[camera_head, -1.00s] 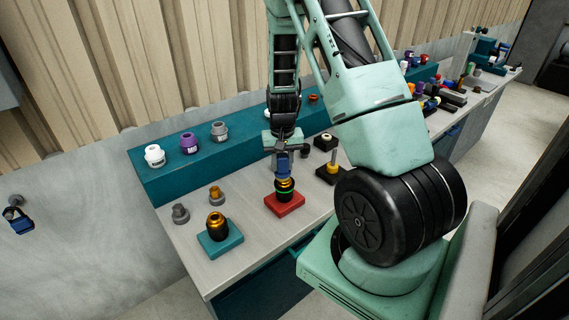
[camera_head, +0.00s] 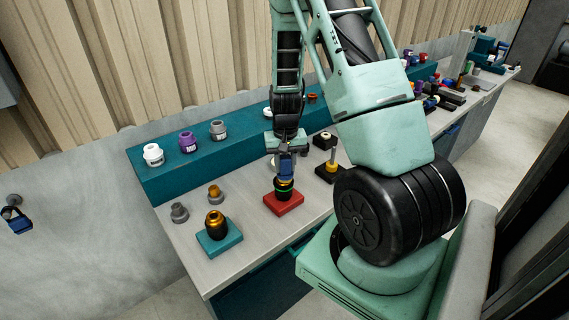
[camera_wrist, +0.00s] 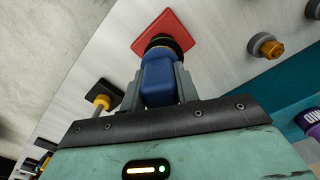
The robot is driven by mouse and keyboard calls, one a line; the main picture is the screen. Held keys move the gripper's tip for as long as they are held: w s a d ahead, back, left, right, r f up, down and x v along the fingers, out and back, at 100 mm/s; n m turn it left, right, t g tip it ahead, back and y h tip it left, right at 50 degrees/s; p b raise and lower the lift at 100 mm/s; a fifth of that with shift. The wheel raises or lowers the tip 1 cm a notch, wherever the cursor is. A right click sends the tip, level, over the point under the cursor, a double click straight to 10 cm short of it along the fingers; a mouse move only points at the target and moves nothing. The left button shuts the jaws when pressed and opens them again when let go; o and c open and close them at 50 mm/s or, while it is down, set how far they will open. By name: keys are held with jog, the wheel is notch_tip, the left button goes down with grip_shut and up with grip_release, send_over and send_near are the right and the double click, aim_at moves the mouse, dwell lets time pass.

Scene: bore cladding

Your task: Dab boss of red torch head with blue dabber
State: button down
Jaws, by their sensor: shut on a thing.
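My gripper (camera_head: 287,153) is shut on the blue dabber (camera_head: 286,169), which also shows between the fingers in the wrist view (camera_wrist: 159,80). The dabber points down. Its lower end is at the top of the red torch head (camera_head: 284,189), a black body with a green band and gold near its top. This head stands upright on a red base plate (camera_head: 291,204), also seen in the wrist view (camera_wrist: 166,26). The dabber and my gripper hide the boss, so I cannot tell whether the tip touches it.
A black and gold torch head (camera_head: 215,222) stands on a teal plate at the front left. A yellow dabber (camera_head: 333,159) stands in a black block to the right. White, purple and grey cups line the teal ledge (camera_head: 170,181).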

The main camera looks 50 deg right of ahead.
jog(key=shift+f, duration=0.1)
jog(key=shift+w+d, duration=0.2)
jog(key=shift+w, duration=0.6)
jog(key=shift+s+a, duration=0.2)
jog(key=shift+s, duration=0.65)
jog(key=shift+w, duration=0.1)
jog(key=shift+w+d+p, duration=0.2)
jog(key=shift+w+p, duration=0.1)
jog(key=shift+w, duration=0.5)
jog(key=shift+s, duration=0.1)
jog(key=shift+s+a, duration=0.2)
jog(key=shift+s, duration=0.6)
